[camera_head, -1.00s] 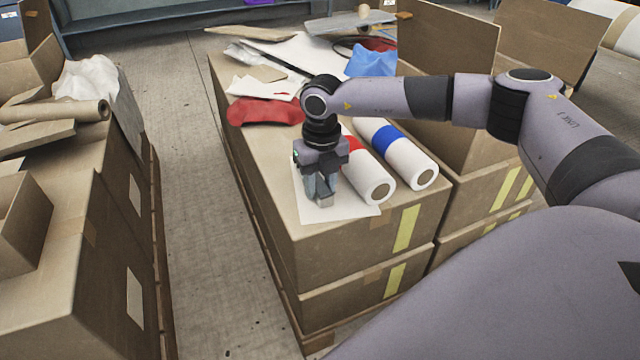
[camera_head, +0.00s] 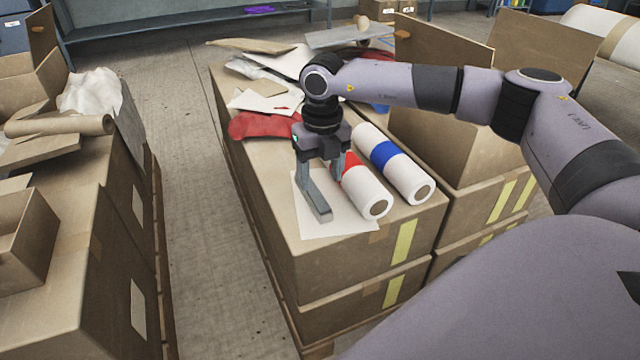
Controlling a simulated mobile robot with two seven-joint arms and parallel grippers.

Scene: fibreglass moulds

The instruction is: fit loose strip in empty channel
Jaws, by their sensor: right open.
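My right gripper (camera_head: 328,192) points down over a flat white sheet (camera_head: 352,222) on the front of a cardboard box top (camera_head: 270,180). Its fingers are apart, with nothing visible between them. One long grey finger reaches low over the sheet; I cannot tell whether it touches. The other is partly hidden beside the red-banded white roll (camera_head: 370,199). I cannot make out a loose strip or an empty channel for certain. My left gripper is not in view.
A blue-banded white roll (camera_head: 408,178) lies right of the red-banded one. Red cloth (camera_head: 262,125) and sheets lie farther back, partly behind my arm. An open box (camera_head: 450,130) stands right. A bare floor aisle (camera_head: 190,170) separates the left boxes (camera_head: 95,230).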

